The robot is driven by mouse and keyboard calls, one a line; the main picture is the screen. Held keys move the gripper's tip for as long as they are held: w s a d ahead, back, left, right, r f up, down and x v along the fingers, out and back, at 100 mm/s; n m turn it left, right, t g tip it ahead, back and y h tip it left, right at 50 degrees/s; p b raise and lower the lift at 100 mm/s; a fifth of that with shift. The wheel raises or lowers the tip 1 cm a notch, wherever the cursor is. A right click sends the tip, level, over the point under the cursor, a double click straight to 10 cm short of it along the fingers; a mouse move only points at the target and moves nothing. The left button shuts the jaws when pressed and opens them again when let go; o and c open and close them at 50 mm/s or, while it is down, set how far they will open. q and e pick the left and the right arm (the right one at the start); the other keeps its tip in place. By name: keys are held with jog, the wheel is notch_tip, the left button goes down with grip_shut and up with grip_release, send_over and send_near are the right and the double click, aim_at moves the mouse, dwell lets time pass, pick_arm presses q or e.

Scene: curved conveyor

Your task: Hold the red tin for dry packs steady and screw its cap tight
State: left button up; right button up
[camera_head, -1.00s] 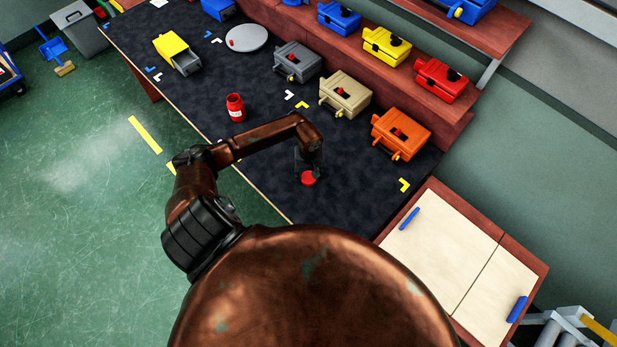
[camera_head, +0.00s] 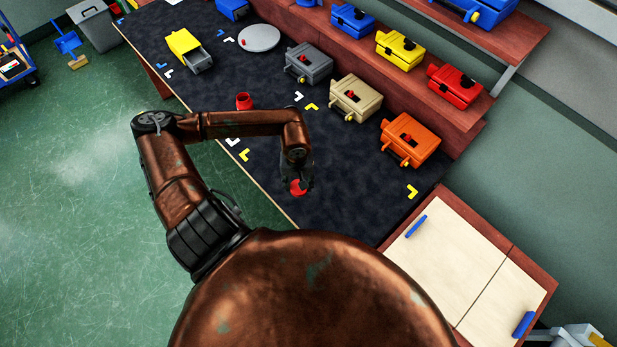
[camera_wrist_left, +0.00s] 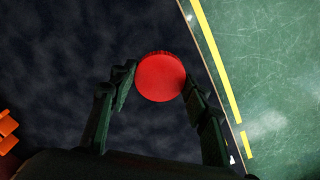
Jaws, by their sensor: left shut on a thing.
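The red tin (camera_head: 245,101) stands on the dark work table (camera_head: 345,205), with its lower part hidden behind my left arm. The round red cap (camera_head: 297,188) is apart from the tin, nearer to my body. My left gripper (camera_head: 298,184) is shut on the cap. In the left wrist view, the cap (camera_wrist_left: 160,78) shows its flat round face, with the left gripper's fingers (camera_wrist_left: 158,88) on both sides of it. How high the cap is above the table is hard to tell. My right gripper is in neither view.
Grey (camera_head: 309,64), beige (camera_head: 355,99) and orange (camera_head: 410,140) boxes line the back of the table below a wooden shelf. The mat around the gripper is clear.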

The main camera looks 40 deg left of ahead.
pick_arm(q)
jog(key=shift+s+d+r, duration=0.1)
jog(key=shift+s+r, duration=0.15)
jog(key=shift+s, duration=0.35)
jog(key=shift+s+d+r, duration=0.1)
jog(key=shift+s+r, duration=0.2)
jog(key=shift+s, duration=0.3)
jog(key=shift+s+r, duration=0.25)
jog(key=shift+s, duration=0.35)
jog(key=w+d+r+m, duration=0.8)
jog(key=w+d+r, duration=0.4)
jog(key=d+r, duration=0.1)
jog(key=shift+w+d, duration=0.2)
jog(key=shift+d, duration=0.6)
jog(key=shift+r, duration=0.1)
